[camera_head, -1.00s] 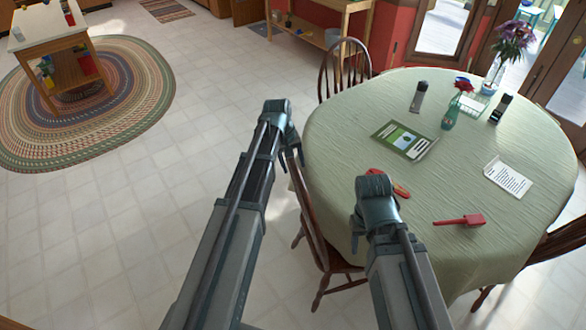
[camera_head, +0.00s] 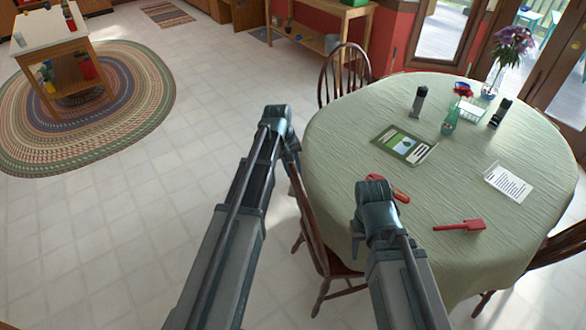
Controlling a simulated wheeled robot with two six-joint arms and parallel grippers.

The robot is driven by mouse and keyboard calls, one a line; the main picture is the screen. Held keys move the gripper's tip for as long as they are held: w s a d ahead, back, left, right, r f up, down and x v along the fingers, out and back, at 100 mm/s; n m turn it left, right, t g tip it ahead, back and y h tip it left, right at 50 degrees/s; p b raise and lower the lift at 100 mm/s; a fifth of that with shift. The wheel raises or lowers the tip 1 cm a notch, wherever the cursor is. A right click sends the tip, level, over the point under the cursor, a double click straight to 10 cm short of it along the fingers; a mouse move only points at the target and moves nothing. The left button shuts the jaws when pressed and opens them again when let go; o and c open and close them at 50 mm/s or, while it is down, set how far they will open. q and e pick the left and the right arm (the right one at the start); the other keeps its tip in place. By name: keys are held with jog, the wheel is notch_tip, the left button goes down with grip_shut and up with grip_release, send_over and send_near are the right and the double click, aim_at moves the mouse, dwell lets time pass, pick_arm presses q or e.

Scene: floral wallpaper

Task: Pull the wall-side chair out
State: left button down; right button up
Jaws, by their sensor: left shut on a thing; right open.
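A brown wooden chair (camera_head: 310,222) stands at the table's left side, its seat partly under the tablecloth. My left gripper (camera_head: 292,150) is shut on the top of this chair's back; the fingertips are mostly hidden behind the arm. Another chair (camera_head: 343,75) with a spindle back stands at the table's far left edge, closer to the red wall, with no gripper on it. My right gripper (camera_head: 357,240) is open and empty, at the table's near left edge beside the held chair.
The round table (camera_head: 465,185) with a green cloth carries a book (camera_head: 404,145), a red tool (camera_head: 460,226), a paper (camera_head: 508,182) and flowers. A third chair (camera_head: 560,243) is at the right. Tiled floor to the left is clear up to a braided rug (camera_head: 130,115) under a cart.

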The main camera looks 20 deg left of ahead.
dwell(0.9)
pick_arm(q)
jog(key=s+a, duration=0.8)
jog(key=a, duration=0.4)
jog(key=s+a, duration=0.8)
jog(key=a, duration=0.5)
jog(key=shift+a, duration=0.3)
jog(key=c, duration=0.6)
grip_release()
jog(key=shift+c, duration=0.2)
jog(key=shift+r, duration=0.15)
notch_tip(320, 180, up, 13)
jog(key=s+a+p, duration=0.1)
jog(key=a+p, duration=0.1)
jog(key=p, duration=1.1)
jog(key=shift+s+r+p, duration=0.15)
jog(key=shift+s+p, duration=0.1)
jog(key=shift+p, duration=0.05)
